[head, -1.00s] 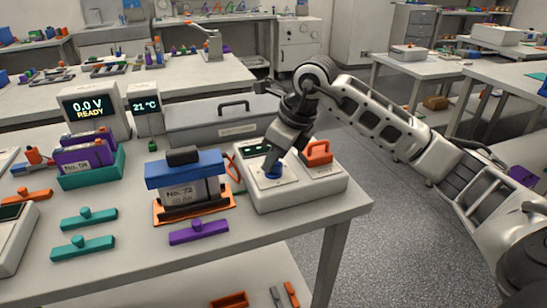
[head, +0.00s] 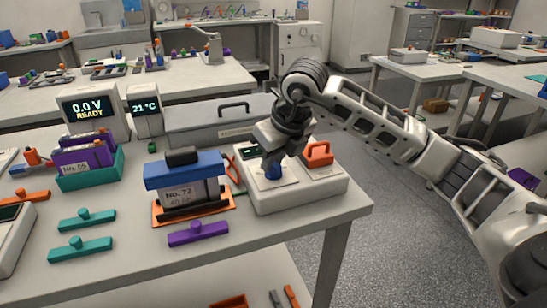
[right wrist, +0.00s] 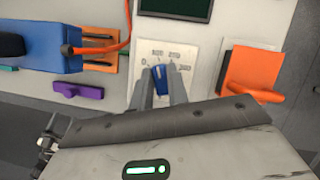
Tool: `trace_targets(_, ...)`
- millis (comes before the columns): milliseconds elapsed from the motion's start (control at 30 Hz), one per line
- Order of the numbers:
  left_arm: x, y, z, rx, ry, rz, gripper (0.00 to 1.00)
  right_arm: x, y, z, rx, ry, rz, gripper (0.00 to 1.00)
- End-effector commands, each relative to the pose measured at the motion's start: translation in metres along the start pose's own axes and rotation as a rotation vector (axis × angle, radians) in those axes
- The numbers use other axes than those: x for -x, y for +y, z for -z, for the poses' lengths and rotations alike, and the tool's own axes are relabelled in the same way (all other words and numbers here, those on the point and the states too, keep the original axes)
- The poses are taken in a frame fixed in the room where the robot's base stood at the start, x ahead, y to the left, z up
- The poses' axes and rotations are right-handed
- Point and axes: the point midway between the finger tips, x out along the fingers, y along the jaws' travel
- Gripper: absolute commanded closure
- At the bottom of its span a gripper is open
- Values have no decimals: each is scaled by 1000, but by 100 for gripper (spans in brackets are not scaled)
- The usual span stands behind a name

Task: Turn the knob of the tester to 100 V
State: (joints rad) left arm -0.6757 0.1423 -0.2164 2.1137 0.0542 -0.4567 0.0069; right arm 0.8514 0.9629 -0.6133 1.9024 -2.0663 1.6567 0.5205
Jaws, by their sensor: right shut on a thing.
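The tester (head: 300,196) is a white box at the table's right corner. Its blue knob (head: 273,172) sits on a white dial plate, and the knob also shows in the right wrist view (right wrist: 160,77). The plate (right wrist: 178,45) has printed marks starting from 0 at the left, with 100 at the upper left and others further right. The knob's white pointer line leans slightly left of straight up, close to the 100 mark. My right gripper (right wrist: 161,88) is shut on the knob, one finger on each side. It also shows from above in the head view (head: 273,164). My left gripper is not in view.
An orange block-shaped part (head: 318,153) is on the tester, right of the knob. A blue-topped unit marked No. 72 (head: 185,173) stands left of it with a red cable. A grey case (head: 222,125) lies behind. Purple (head: 198,233) and teal (head: 80,249) handled pieces lie in front.

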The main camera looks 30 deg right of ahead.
Motion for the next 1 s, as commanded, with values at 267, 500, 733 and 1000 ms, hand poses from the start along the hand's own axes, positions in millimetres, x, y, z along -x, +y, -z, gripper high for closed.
trace_targets(267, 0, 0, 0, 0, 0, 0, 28, 1, 0, -1, 0, -3, 1, 73)
trace_targets(500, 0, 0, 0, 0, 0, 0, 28, 1, 0, 0, 0, -2, 0, 62)
trace_targets(733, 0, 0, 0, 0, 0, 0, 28, 11, -1, -1, 0, -3, 1, 62)
trace_targets(1000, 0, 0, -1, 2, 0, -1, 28, 70, -1, -2, 1, -9, 2, 62)
